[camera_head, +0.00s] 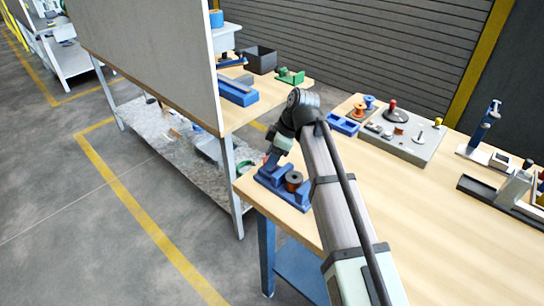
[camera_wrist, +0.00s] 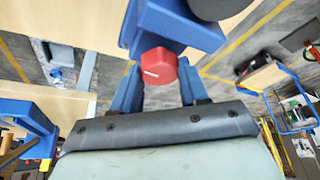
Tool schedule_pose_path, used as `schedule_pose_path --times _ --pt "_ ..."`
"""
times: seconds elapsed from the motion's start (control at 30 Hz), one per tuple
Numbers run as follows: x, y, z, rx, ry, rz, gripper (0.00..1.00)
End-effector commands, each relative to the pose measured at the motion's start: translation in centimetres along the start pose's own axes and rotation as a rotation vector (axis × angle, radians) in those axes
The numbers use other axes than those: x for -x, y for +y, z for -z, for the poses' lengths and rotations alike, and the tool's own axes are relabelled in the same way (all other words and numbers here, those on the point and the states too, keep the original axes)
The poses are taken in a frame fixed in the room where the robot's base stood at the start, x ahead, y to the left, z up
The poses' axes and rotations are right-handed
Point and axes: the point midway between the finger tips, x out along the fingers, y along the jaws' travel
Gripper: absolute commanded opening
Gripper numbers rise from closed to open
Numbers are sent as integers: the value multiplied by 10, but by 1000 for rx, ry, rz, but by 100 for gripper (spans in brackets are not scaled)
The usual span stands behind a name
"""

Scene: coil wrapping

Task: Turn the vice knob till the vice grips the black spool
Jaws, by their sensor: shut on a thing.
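The blue vice (camera_head: 268,181) sits at the near left corner of the wooden table; its body also shows at the top of the wrist view (camera_wrist: 190,28). The black spool (camera_head: 294,178) with copper-brown winding stands in the vice; its dark round edge shows at the top of the wrist view (camera_wrist: 220,6). I cannot tell whether the vice jaws touch it. The red vice knob (camera_wrist: 159,67) has a white mark and lies between the two blue fingers of my gripper (camera_wrist: 158,82). My gripper is shut on the knob. In the head view my gripper (camera_head: 272,157) is partly hidden by the arm.
A blue stand and dark fixture are at the right. The table's middle is clear. Another bench stands behind at left.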

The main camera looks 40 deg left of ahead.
Motion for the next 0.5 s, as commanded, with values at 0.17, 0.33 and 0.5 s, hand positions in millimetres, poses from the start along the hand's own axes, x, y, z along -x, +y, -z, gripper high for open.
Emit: schedule_pose_path --times 0.17,0.33,0.5 --pt "0 -3 0 -139 0 -60 13" --pt "0 -4 0 -288 1 -122 13" --pt "0 -5 1 -436 0 -184 13"
